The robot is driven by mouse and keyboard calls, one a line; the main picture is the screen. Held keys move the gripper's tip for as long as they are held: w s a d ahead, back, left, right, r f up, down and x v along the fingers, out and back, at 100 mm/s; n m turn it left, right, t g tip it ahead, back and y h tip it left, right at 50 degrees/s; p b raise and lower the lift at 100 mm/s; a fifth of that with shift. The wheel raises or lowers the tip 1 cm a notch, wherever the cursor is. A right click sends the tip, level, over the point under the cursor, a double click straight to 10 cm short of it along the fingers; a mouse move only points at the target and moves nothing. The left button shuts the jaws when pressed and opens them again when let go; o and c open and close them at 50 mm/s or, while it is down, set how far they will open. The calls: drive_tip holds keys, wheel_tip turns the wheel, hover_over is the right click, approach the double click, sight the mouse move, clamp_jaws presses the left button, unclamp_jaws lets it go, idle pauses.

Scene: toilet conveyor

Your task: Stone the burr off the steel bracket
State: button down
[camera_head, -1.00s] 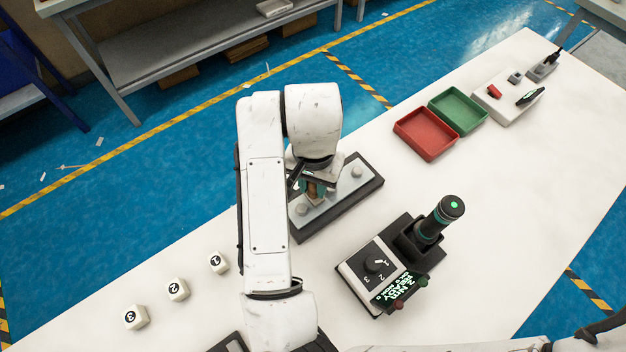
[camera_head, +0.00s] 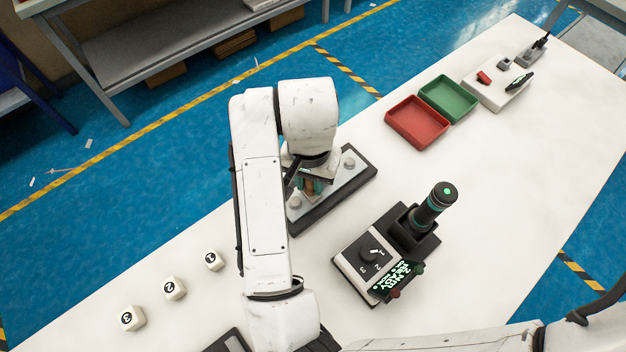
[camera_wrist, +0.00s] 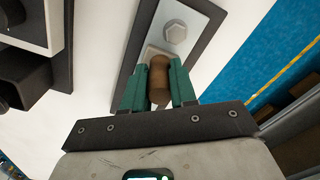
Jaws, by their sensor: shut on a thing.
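The steel bracket (camera_head: 331,182) is a flat light-grey metal plate with a round or hex bolt head toward each end, lying on a dark rectangular base (camera_head: 335,203). It also shows in the wrist view (camera_wrist: 197,13), with a large hex bolt (camera_wrist: 175,31). My gripper (camera_head: 313,187) is over the middle of the bracket. The block's far end is at or just above the plate; contact cannot be told. No burr can be made out.
A dial unit (camera_head: 370,256) with a small display and an upright black cylinder (camera_head: 434,205) stand right of the bracket. Red (camera_head: 387,107) and green (camera_head: 473,101) trays lie farther back. Numbered cubes (camera_head: 174,288) sit at lower left. White bench between is clear.

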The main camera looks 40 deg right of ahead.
drive_tip(key=shift+w, duration=0.35)
drive_tip(key=shift+w+f, duration=0.1)
drive_tip(key=shift+w, duration=0.5)
drive_tip(key=shift+s+r, duration=0.2)
drive_tip(key=shift+s, duration=1.3)
drive_tip(key=shift+w+f, duration=0.2)
drive_tip(key=shift+w, duration=1.3)
drive_tip(key=shift+s, duration=0.15)
drive_tip(key=shift+s, duration=0.6)
drive_tip(key=shift+r, duration=0.15)
